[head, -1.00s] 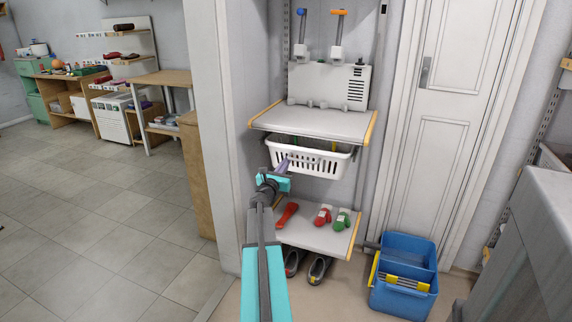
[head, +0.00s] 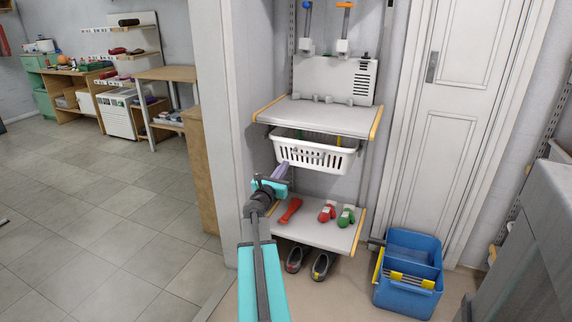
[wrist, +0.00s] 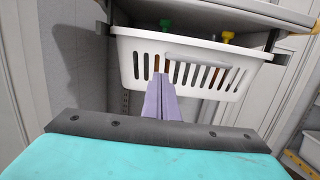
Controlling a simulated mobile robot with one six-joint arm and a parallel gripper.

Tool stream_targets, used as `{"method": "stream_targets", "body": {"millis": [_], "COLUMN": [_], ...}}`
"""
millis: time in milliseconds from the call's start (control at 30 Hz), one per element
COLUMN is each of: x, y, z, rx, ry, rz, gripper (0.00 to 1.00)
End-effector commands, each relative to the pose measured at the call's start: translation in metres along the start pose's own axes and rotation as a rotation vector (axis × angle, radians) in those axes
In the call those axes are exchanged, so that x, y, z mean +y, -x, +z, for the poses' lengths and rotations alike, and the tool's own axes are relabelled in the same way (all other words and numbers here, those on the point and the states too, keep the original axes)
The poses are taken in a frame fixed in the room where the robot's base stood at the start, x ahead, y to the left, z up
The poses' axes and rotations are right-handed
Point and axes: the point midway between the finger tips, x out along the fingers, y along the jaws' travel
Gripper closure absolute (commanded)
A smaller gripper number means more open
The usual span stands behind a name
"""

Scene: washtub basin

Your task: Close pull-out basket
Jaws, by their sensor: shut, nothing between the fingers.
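The white slotted pull-out basket (head: 314,154) hangs under the upper grey shelf (head: 325,115), its front sticking out a little past the shelf's edge in the head view. In the wrist view the basket (wrist: 232,83) fills the upper middle, hanging below the shelf. Coloured things, one green and one yellow, show inside over its rim. My gripper (head: 286,165) is shut and empty. Its lilac fingers (wrist: 160,78) point at the slotted front, left of the middle. Whether the tips touch the front I cannot tell.
The lower shelf (head: 322,233) holds a red bottle-like thing (head: 290,210), a red mitten (head: 327,212) and a green one (head: 347,215). Shoes (head: 322,265) stand beneath. A blue bucket (head: 408,275) is on the floor at right. A wall corner (head: 225,130) is close on the left.

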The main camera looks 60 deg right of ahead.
Motion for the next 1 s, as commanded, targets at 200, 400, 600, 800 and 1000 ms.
{"method": "stream_targets", "body": {"millis": [200,400,600,800,1000], "x": [-0.001,0.0,0.0,0.001,0.002], "y": [0.028,0.05,0.065,0.07,0.07], "z": [0.0,0.0,0.0,-0.001,-0.001], "rx": [0.001,0.002,0.001,0.001,0.001], "ry": [0.0,0.0,-0.001,-0.001,-0.001], "rz": [0.001,0.003,0.002,0.002,0.003], "gripper": [1.0,1.0,1.0,1.0,1.0]}}
